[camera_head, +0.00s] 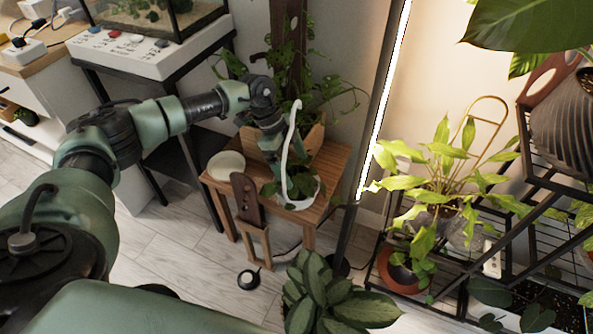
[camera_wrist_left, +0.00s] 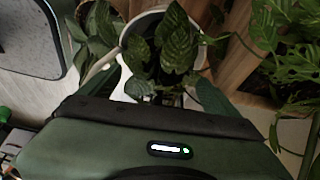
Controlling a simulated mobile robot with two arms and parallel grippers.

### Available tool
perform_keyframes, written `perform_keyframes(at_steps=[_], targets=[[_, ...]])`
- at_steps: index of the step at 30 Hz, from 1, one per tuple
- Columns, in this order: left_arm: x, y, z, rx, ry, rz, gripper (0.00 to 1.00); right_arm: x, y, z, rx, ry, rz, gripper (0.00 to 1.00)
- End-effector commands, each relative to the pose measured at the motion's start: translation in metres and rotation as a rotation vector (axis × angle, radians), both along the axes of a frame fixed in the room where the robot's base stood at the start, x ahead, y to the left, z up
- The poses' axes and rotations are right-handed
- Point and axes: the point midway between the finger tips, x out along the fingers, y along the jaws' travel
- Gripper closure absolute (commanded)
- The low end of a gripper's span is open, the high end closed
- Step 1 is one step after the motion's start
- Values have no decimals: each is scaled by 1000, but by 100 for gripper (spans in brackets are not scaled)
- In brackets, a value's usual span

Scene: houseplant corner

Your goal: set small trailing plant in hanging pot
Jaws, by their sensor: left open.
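The white hanging pot (camera_head: 300,204) stands on a small wooden table, its tall white handle (camera_head: 290,135) rising beside my gripper. The small trailing plant (camera_head: 301,184) shows green leaves at and over the pot's mouth. In the left wrist view its patterned leaves (camera_wrist_left: 173,52) lie inside the white rim (camera_wrist_left: 135,26). Its base is hidden, so I cannot tell how deep it sits. My left gripper (camera_head: 272,155) is open, pointing down just above the pot. In the left wrist view the fingers (camera_wrist_left: 160,92) are apart, with leaves between and beyond them. My right gripper is not in view.
The wooden table (camera_head: 222,184) also bears a pale round dish (camera_head: 226,165) and a wooden planter (camera_head: 311,138) with climbing foliage behind my gripper. A lit lamp post (camera_head: 385,95) stands close to the right. A leafy plant (camera_head: 330,300) is in front.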

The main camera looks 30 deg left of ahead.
Motion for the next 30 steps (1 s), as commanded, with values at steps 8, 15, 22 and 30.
perform_keyframes(at_steps=[8, 15, 22, 30], targets=[[-2, 25, 62, -1, -3, 2, 8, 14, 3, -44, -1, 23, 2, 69], [-4, 35, 87, 0, -2, 1, 8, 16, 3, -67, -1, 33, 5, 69], [-4, 37, 90, 0, -2, 1, 8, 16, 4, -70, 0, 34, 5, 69], [-4, 37, 90, 0, -2, 1, 8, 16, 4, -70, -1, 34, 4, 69]])
